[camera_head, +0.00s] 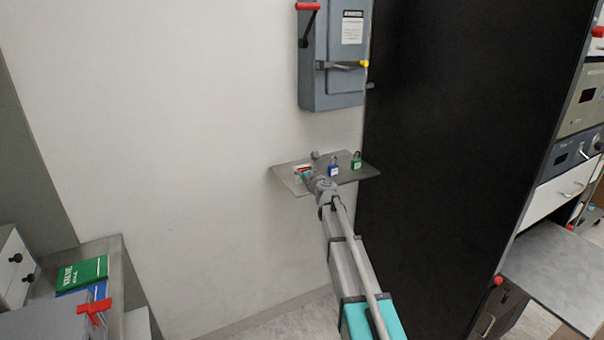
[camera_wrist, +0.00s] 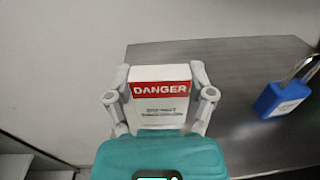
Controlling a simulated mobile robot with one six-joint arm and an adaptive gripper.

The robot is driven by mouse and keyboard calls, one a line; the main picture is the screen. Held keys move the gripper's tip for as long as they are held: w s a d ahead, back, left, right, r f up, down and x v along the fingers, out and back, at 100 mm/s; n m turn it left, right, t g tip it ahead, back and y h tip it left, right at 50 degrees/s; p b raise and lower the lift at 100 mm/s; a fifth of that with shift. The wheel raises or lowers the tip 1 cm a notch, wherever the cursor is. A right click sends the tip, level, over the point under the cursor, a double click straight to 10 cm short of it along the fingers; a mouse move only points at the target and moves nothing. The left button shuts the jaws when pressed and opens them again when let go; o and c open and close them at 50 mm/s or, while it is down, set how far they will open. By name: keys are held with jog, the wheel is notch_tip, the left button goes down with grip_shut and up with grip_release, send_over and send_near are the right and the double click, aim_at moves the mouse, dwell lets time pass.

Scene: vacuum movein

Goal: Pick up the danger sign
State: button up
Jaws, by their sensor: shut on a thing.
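The danger sign (camera_wrist: 160,103) is a white tag with a red band reading DANGER, in the middle of the wrist view. My gripper (camera_wrist: 160,92) has a finger on each side of it and is shut on it. The sign is over the left part of the grey metal shelf (camera_wrist: 225,60); I cannot tell whether it still touches the shelf. In the head view, my gripper (camera_head: 306,174) is at the shelf's left part, and the sign (camera_head: 301,168) is small and partly hidden there.
A blue padlock (camera_head: 333,167) and a green padlock (camera_head: 356,160) stand on the shelf to the right. A grey switch box (camera_head: 335,85) with red and yellow handles hangs above. A tall black panel (camera_head: 450,130) stands right of the shelf. Open space lies left.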

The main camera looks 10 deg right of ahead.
jog(key=shift+r, duration=0.15)
notch_tip(320, 180, up, 3)
jog(key=p, duration=0.3)
jog(key=shift+f, duration=0.2)
jog(key=s+d+r+p, duration=0.4)
jog(key=s+r+p, duration=0.6)
jog(key=s, duration=0.3)
jog(key=shift+s+d, duration=0.15)
jog(key=shift+d, duration=0.05)
